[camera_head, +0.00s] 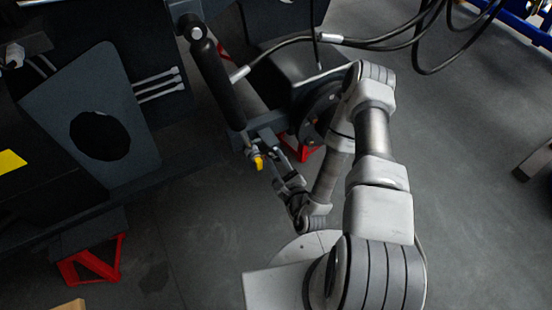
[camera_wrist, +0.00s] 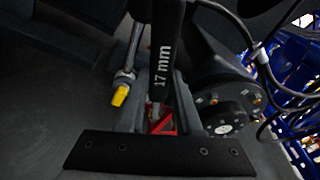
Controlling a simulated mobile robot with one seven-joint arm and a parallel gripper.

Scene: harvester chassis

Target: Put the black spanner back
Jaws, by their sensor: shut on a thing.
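The black spanner (camera_wrist: 165,62), marked "17 mm", runs up the middle of the wrist view, close to the camera. My gripper (camera_head: 280,178) is shut on it. In the head view the gripper is low beside the chassis, just right of a yellow-tipped fitting (camera_head: 258,162). This fitting also shows left of the spanner in the wrist view (camera_wrist: 120,96); I cannot tell whether they touch. The spanner's ends cannot be made out, and in the head view it blends with the dark gripper.
A black cylinder (camera_head: 212,75) slopes down near the gripper. A round dark hub (camera_wrist: 230,103) is right of the spanner. Silver rods (camera_head: 158,84) lie by a grey plate (camera_head: 85,115). Red stands (camera_head: 92,262) support the chassis. Black hoses (camera_head: 385,42) hang above.

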